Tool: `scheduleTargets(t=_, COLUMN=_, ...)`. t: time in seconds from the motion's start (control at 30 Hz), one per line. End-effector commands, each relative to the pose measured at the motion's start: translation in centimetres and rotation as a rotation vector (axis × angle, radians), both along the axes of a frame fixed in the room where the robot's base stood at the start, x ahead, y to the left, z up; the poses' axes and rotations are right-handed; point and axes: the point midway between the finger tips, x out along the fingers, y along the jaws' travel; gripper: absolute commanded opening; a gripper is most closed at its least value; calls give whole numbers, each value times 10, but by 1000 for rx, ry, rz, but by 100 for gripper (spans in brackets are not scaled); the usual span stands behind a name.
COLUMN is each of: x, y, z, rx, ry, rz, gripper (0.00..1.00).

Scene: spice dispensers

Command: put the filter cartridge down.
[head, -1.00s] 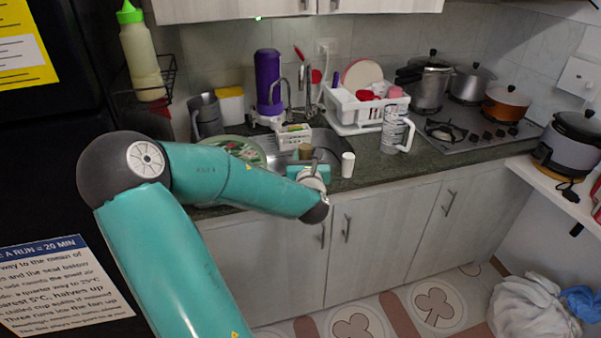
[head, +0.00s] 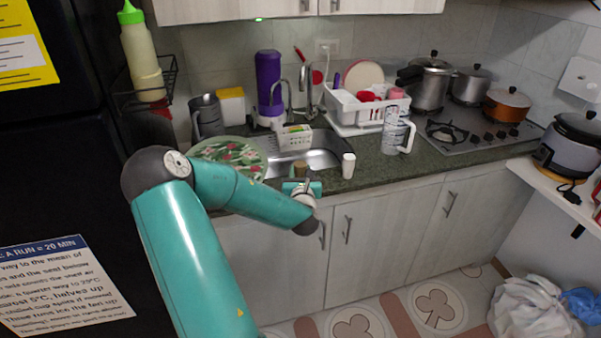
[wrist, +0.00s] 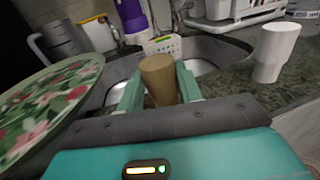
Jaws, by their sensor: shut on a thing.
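The filter cartridge, a brown cylinder (wrist: 159,80), stands roughly upright between the two teal fingers of my gripper (wrist: 160,92) in the wrist view. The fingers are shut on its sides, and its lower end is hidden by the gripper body. In the head view the brown cartridge (head: 300,168) shows small above my gripper (head: 301,186), at the front of the counter just before the sink. I cannot tell whether its base touches the counter.
A white cup (head: 348,165) stands close to the right on the dark counter (head: 385,170). A floral plate (head: 232,152) lies to the left. The sink (head: 318,158), with a white basket (head: 295,137), is behind. A clear measuring jug (head: 396,132) stands farther right.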

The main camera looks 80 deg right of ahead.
Motion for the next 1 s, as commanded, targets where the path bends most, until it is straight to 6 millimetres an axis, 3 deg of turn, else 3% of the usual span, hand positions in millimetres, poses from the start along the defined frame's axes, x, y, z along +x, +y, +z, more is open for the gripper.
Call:
scheduleTargets(t=0.07, x=0, y=0, z=-3, rx=1, ry=1, rz=1, gripper=15)
scheduleTargets(t=0.1, x=0, y=0, z=-3, rx=0, ry=0, rz=1, gripper=37)
scheduleTargets(t=0.2, x=0, y=0, z=-3, rx=0, ry=0, rz=1, gripper=57)
scheduleTargets(t=0.6, x=0, y=0, z=2, rx=0, ry=-1, rz=0, gripper=57)
scheduleTargets(t=0.77, x=-7, y=25, z=0, rx=2, ry=1, rz=0, gripper=57)
scheduleTargets(t=1.0, x=-22, y=76, z=0, rx=3, ry=2, rz=1, gripper=57)
